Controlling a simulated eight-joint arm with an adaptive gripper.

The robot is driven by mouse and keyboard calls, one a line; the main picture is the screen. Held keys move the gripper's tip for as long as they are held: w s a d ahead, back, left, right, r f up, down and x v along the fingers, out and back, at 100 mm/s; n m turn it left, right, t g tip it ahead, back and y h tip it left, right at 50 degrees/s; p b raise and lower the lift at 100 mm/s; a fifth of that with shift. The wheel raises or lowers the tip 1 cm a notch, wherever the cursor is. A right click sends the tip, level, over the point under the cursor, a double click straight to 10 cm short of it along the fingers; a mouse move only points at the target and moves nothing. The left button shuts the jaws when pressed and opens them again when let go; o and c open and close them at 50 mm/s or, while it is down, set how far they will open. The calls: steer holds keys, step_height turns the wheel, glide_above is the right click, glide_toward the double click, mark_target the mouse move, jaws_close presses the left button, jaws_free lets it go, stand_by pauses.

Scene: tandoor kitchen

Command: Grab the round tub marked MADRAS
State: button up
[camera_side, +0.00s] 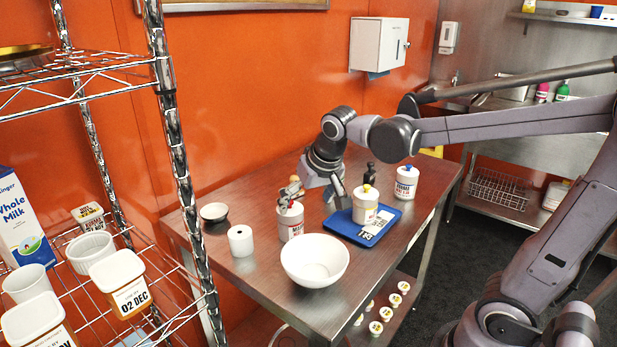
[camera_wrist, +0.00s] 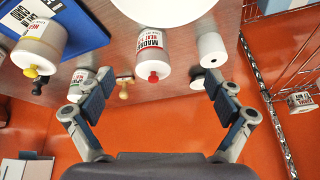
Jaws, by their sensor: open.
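The round tub marked MADRAS (camera_wrist: 150,42) is white with dark lettering, a red HEAT line and a red knob. In the wrist view it lies between my fingers and beyond their tips. In the side view the tub (camera_side: 290,222) stands upright on the steel table behind the white bowl, its top partly hidden by a finger. My gripper (camera_wrist: 155,92) is open and empty, its fingers spread wide. In the side view my gripper (camera_side: 315,196) is over the back of the table, close to the tub; contact cannot be told.
A white bowl (camera_side: 315,262) stands in front of the tub and a white roll (camera_side: 240,241) to its left. A similar yellow-knobbed tub (camera_side: 365,208) is on a blue tray (camera_side: 345,229) to the right. A wooden-handled stamp (camera_wrist: 124,87) and another tub (camera_wrist: 80,77) are near my left-hand finger.

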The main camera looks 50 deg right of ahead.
mark_target(290, 218)
steer(key=shift+w+d+f+m+g+h, duration=0.2)
steer(key=shift+w+d+f+m, duration=0.45)
steer(key=shift+w+f, duration=1.1)
steer(key=shift+w+d+f+m+g+h, duration=0.2)
steer(key=shift+w+d+f, duration=1)
steer(key=shift+f, duration=0.9)
steer(key=shift+w+d+f+m+g+h, duration=0.15)
steer(key=shift+w+d+f+m, duration=0.4)
steer(key=shift+w+f, duration=1.3)
steer(key=c, duration=1.5)
